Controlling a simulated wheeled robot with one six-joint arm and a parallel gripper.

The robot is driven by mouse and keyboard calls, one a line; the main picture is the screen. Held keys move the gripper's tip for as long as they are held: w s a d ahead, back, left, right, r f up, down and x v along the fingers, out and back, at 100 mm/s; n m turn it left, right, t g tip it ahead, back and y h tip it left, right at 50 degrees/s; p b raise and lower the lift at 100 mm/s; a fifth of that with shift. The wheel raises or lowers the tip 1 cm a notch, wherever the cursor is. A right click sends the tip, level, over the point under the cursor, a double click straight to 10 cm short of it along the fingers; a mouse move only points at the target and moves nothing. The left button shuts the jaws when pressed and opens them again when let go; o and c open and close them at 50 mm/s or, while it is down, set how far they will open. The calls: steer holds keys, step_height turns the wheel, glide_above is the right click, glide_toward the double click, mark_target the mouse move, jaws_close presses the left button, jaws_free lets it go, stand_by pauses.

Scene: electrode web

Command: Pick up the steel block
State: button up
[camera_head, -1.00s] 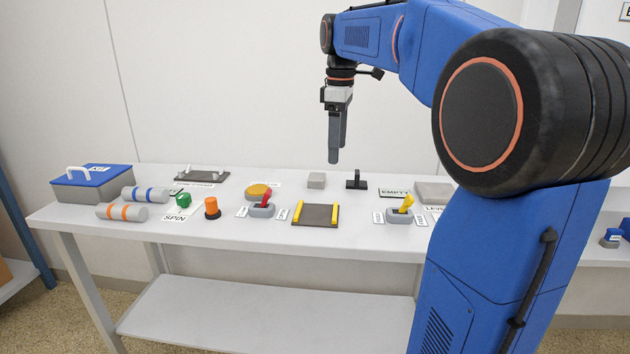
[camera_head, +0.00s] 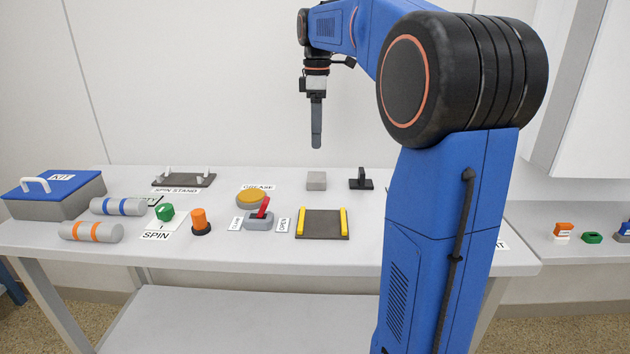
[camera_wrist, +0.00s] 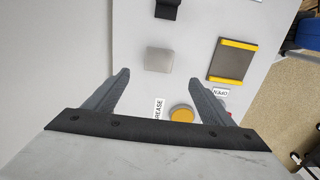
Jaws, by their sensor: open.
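The steel block (camera_head: 316,181) is a small grey cube on the white table, behind the dark plate with yellow rails. In the wrist view the block (camera_wrist: 159,60) lies beyond the fingertips, roughly between their lines. My gripper (camera_head: 316,146) points down high above the table, over the block's area in the head view. In the wrist view my gripper (camera_wrist: 160,80) has its two fingers wide apart with nothing between them.
A black upright fixture (camera_head: 361,180) stands just right of the block. The yellow-railed plate (camera_head: 321,224) lies in front. A yellow grease disc (camera_head: 251,197) and a red-lever switch (camera_head: 260,219) are to the left. A blue-lidded kit box (camera_head: 55,195) stands far left.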

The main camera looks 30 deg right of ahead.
mark_target(317, 176)
step_height(317, 176, down, 14)
steer(key=shift+w+r, duration=0.15)
steer(key=shift+r, duration=0.05)
stand_by(0.4)
steer(key=c, duration=1.4)
